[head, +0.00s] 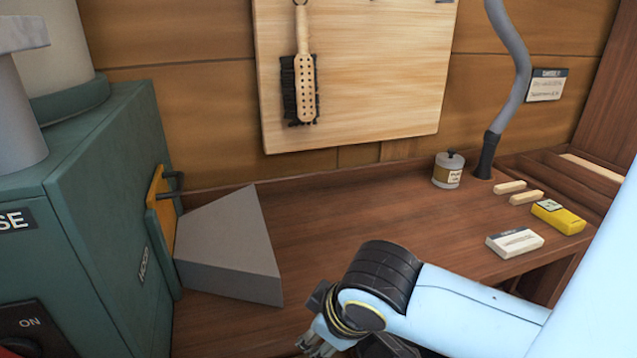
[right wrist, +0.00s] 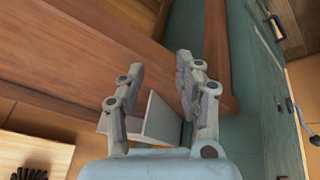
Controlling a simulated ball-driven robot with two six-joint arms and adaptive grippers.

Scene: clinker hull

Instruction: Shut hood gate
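The hood gate appears to be the orange-yellow plate (head: 160,214) with a dark handle (head: 172,186), on the right side of a green machine (head: 110,150). It stands upright beside a grey wedge-shaped hood (head: 230,240); how far it is open I cannot tell. My right gripper (head: 318,343) is at the bottom middle of the head view, in front and right of the hood, apart from the gate. In the right wrist view its fingers (right wrist: 158,66) are spread with nothing between them; the grey hood (right wrist: 162,120) shows behind them. My left gripper is out of view.
On the bench (head: 330,215) at right are a lidded jar (head: 448,171), a white box (head: 514,243), a yellow device (head: 558,217) and small wooden blocks (head: 510,187). A grey hose (head: 515,60) rises behind. A brush (head: 304,85) hangs on a board. Mid-bench is clear.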

